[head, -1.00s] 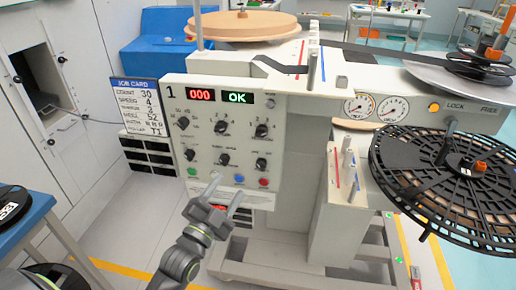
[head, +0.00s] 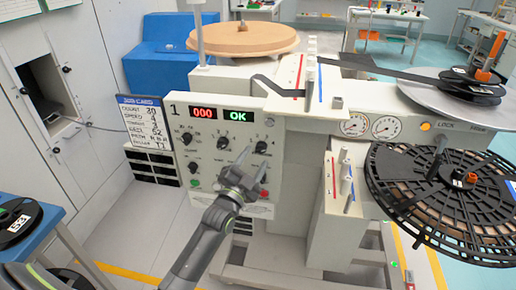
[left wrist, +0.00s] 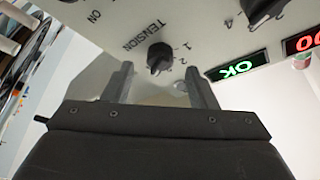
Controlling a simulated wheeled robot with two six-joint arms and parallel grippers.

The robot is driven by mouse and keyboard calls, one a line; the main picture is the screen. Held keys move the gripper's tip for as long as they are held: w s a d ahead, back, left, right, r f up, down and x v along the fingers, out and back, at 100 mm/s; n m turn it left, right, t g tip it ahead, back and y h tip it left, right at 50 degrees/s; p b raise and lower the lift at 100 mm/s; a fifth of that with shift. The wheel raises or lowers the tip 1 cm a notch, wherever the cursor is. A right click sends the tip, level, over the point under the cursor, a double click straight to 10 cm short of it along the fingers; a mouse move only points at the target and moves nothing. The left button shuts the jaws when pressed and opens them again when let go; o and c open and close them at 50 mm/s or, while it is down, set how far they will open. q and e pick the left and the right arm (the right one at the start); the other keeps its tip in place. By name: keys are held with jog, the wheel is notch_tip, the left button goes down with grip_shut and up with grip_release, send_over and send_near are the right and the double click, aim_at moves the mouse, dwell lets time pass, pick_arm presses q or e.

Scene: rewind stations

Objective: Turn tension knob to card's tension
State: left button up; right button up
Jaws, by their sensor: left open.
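The tension knob (head: 262,147) is the dark right-hand knob in the top row of the station's control panel (head: 205,165). It also shows in the left wrist view (left wrist: 160,57), beside the printed word TENSION and the digits 1 and 2; its exact setting is unclear. My left gripper (head: 256,163) is open and empty just in front of this knob. In the left wrist view the knob lies beyond and between the two fingertips (left wrist: 160,80), with no visible contact. The job card (head: 143,122) hangs left of the panel; its small print is hard to read. My right gripper is not in view.
The red display (head: 203,114) reads 000 and the green one (head: 241,116) reads OK. Other knobs, including the top middle one (head: 222,143), are close by. A black reel (head: 400,195) stands at the right, and a blue table (head: 35,230) at the left.

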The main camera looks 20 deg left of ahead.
aim_at(260, 153)
pick_arm(q)
jog(key=shift+x, duration=1.5)
jog(key=c, duration=1)
jog(key=shift+r+n+y+p, duration=0.15)
jog(key=shift+n+y+p, duration=0.25)
jog(key=shift+n+p, duration=0.75)
jog(key=shift+d+n+t+y+p, duration=0.1)
jog(key=shift+n+t+y+p, duration=0.2)
jog(key=shift+n+y+p, duration=0.45)
jog(key=n+y+p, duration=0.1)
jog(key=n, duration=0.2)
jog(key=shift+n, duration=0.3)
jog(key=shift+w+d+f+n+y+p, duration=0.2)
jog(key=shift+n+y, duration=0.55)
jog(key=shift+n, duration=0.5)
jog(key=shift+s+a+f+n+y+p, duration=0.1)
jog(key=shift+n+y+p, duration=0.2)
jog(key=shift+n+y, duration=0.7)
jog(key=shift+n+h, duration=0.3)
jog(key=shift+n, duration=0.15)
